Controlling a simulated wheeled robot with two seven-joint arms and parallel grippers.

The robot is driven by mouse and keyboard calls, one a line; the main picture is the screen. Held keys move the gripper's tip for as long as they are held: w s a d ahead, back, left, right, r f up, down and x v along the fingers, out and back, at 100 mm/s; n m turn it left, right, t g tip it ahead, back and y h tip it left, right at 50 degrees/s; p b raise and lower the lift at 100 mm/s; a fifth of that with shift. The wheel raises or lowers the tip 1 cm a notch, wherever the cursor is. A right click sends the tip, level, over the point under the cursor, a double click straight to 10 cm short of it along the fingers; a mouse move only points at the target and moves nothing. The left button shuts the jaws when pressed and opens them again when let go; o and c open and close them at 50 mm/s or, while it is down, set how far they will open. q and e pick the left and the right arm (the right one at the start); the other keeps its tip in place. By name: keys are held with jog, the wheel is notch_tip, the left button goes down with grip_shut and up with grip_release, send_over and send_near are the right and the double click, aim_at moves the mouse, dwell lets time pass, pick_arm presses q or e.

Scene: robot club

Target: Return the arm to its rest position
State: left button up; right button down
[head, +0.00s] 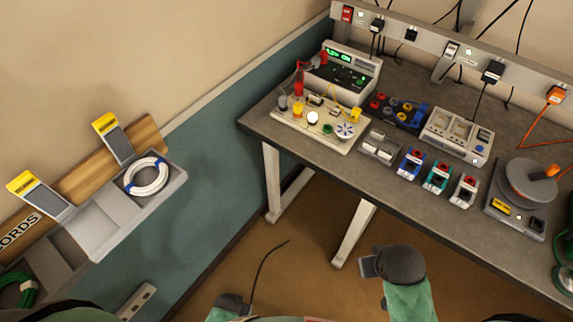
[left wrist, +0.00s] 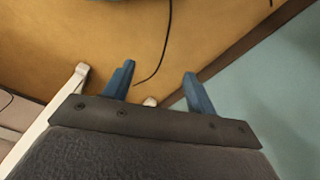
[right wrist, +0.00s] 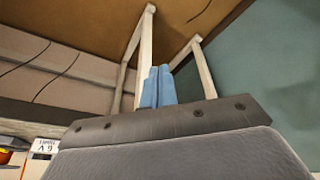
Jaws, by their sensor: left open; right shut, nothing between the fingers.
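My left gripper (left wrist: 157,82) is open and empty in the left wrist view. Its two blue fingers stand apart over the brown floor. In the head view only a small dark part of the left arm's end shows at the bottom edge. My right gripper (right wrist: 158,86) is shut in the right wrist view, its blue fingers together with nothing between them. In the head view the right hand (head: 398,265) is low at the bottom, in front of the workbench and apart from it.
The workbench (head: 262,122) holds a circuit board (head: 335,133), a power supply (head: 345,75) and several small modules. A wall rack (head: 100,225) at left holds a white cable coil (head: 147,176). Bench legs (head: 352,232) stand ahead of the right hand.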

pick_arm(q)
jog(key=w+d+r+b, duration=0.1)
jog(key=w+r+b, duration=0.1)
jog(key=b, duration=0.8)
jog(key=shift+d, duration=0.4)
pick_arm(e)
jog(key=s+a+f+g, duration=0.1)
jog(key=a+f, duration=0.1)
jog(key=f, duration=1.8)
jog(key=s+a+f+g, duration=0.1)
jog(key=s+a+f, duration=0.1)
jog(key=f, duration=1.8)
jog(key=shift+s+a+f+y, duration=0.3)
jog(key=shift+a+f, duration=0.05)
jog(key=shift+a, duration=0.1)
